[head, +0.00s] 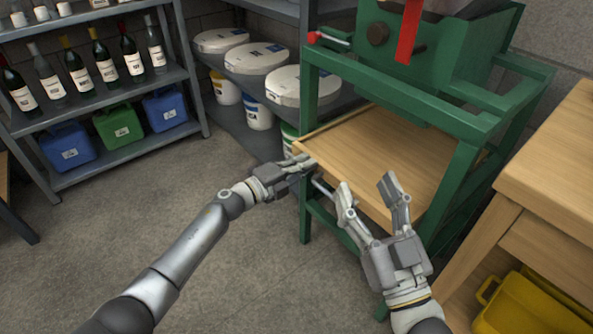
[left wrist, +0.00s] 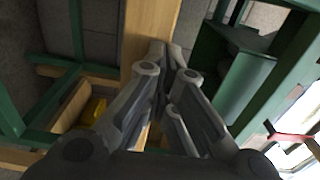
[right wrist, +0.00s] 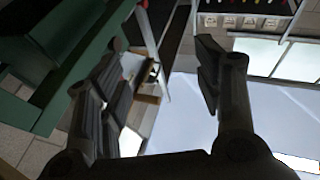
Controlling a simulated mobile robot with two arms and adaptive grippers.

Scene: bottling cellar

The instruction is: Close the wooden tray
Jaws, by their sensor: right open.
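The wooden tray (head: 385,150) is a flat, light wooden board with a raised rim. It sits in a green metal frame, below a green machine body, and its front edge faces me. A thin grey bar (head: 322,187) shows at its front. My left gripper (head: 308,163) is at the left end of the front edge, with its fingers close together. In the left wrist view its fingertips (left wrist: 167,50) lie against the wood (left wrist: 150,25); I cannot tell whether they grip anything. My right gripper (head: 366,185) is open and empty in front of the tray, and it also shows in the right wrist view (right wrist: 160,65).
The green frame (head: 462,175) surrounds the tray. Shelves with bottles (head: 105,62) and white-lidded buckets (head: 257,57) stand behind. The floor at left is clear.

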